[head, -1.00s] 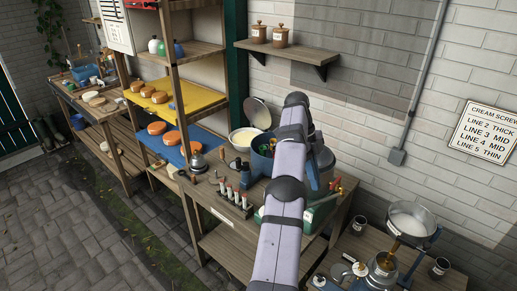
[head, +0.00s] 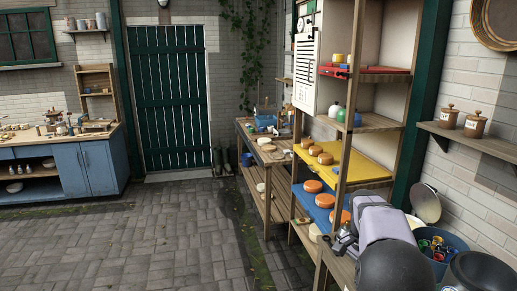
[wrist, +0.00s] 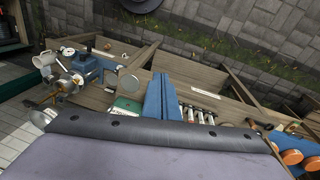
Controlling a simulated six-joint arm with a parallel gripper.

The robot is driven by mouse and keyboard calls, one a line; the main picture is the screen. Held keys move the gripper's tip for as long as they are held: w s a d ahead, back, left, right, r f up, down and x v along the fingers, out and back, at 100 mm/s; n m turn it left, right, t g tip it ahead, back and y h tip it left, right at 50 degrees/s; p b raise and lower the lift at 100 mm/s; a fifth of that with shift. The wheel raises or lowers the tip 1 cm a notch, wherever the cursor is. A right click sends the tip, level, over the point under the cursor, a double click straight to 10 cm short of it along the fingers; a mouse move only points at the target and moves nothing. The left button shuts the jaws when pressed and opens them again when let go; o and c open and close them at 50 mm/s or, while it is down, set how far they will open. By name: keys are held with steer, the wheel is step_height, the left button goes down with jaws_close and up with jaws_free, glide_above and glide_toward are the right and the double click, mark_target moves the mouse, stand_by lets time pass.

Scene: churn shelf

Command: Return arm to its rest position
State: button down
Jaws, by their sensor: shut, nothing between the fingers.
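My arm (head: 384,228) shows at the lower right of the head view, its lavender and black links over the workbench. My gripper (wrist: 161,98) shows in the wrist view as two blue fingers side by side. They are shut with nothing between them and point out over the bench. In the head view I cannot clearly make out the fingers.
Shelves with a yellow board (head: 361,167) and orange cheeses (head: 312,186) stand just beyond my arm. A blue bucket (head: 441,256) of tools is right of it. The wrist view shows metal equipment (wrist: 75,72) at left. Paved floor (head: 150,245) is clear.

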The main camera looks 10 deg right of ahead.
steer(key=s+a+f+n+t, duration=0.1)
steer(key=s+a+f+n, duration=0.1)
steer(key=a+n, duration=0.35)
steer(key=s+a+f+n, duration=0.2)
steer(key=a+n, duration=0.1)
steer(key=a, duration=0.6)
steer(key=s+a+f+n, duration=0.2)
steer(key=s+a+n, duration=0.2)
steer(key=s+a, duration=0.1)
steer(key=s+a+f+n+y+b, duration=0.1)
steer(key=s+a+f+n, duration=0.2)
steer(key=s+a+n, duration=0.1)
steer(key=shift+s+a+f+t+b, duration=0.3)
steer(key=shift+s+a, duration=0.6)
steer(key=shift+s, duration=0.4)
